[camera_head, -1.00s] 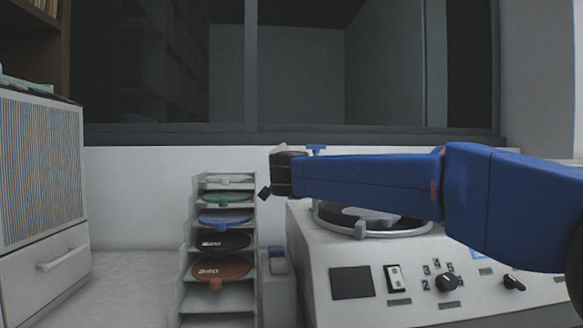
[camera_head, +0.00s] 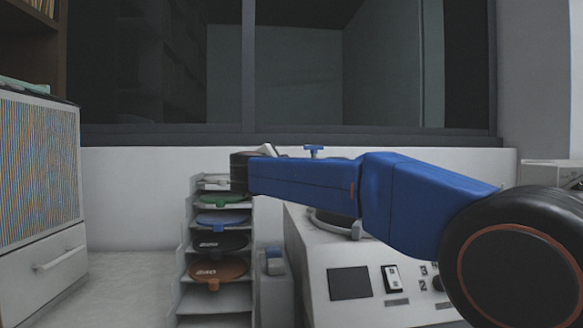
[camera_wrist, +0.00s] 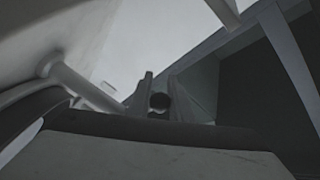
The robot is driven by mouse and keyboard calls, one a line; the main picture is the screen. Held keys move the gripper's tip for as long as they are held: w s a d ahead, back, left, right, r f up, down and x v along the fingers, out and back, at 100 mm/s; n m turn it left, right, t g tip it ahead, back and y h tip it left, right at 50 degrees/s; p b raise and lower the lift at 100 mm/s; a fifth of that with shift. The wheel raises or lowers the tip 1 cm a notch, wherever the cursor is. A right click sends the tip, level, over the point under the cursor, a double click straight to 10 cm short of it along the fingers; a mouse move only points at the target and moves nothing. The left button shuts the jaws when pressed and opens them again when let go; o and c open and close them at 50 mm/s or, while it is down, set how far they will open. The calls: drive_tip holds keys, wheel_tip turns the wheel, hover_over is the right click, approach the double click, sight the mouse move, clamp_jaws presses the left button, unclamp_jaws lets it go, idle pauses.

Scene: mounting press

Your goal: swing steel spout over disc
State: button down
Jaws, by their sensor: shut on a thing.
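My gripper (camera_wrist: 168,95) is seen in the wrist view, its two fingers closed around a small dark round end (camera_wrist: 159,101). This end looks to be part of the steel spout, a pale grey tube (camera_wrist: 82,88) that runs from the left toward the fingers. In the head view my blue arm reaches left across the press, and the gripper and the held end are hidden behind it. The press's round platform (camera_head: 343,228) shows only its front left rim below the arm. The disc on it is almost wholly covered by my arm.
A rack (camera_head: 184,270) with several coloured discs stands left of the press (camera_head: 317,285). A small blue T-shaped handle (camera_head: 313,149) shows behind my arm. A grey cabinet (camera_head: 38,210) is at far left. The counter between cabinet and rack is clear.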

drive_tip(key=shift+d+r, duration=0.1)
drive_tip(key=c, duration=1.6)
unclamp_jaws()
drive_tip(key=v, duration=1.7)
drive_tip(key=shift+s, duration=0.25)
